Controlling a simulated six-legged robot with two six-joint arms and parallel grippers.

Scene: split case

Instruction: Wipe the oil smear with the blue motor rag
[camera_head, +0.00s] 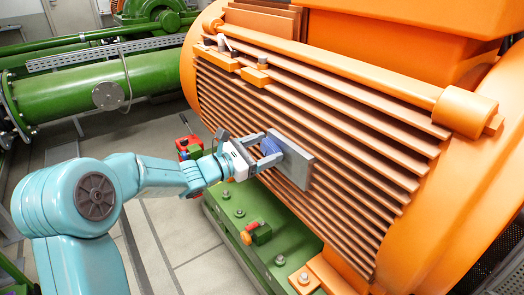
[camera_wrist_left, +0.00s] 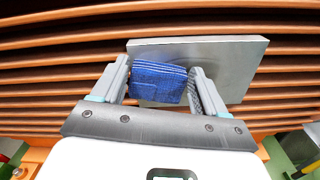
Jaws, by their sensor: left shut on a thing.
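The blue motor rag (camera_wrist_left: 158,82) is a folded blue cloth between the fingers of my left gripper (camera_wrist_left: 157,85), which is shut on it. In the head view the rag (camera_head: 268,147) shows in the left gripper (camera_head: 262,154), right in front of a grey metal plate (camera_head: 293,162). The plate (camera_wrist_left: 222,60) stands against the fins of the orange motor. A darker grey patch (camera_wrist_left: 208,66) shows on the plate behind the rag and finger; I cannot tell whether it is the oil smear. Whether the rag touches the plate is hard to tell. My right gripper is not in view.
The large orange finned motor (camera_head: 330,120) fills the right side. A green pipe (camera_head: 70,95) lies at the left. Tiled floor is open at lower left.

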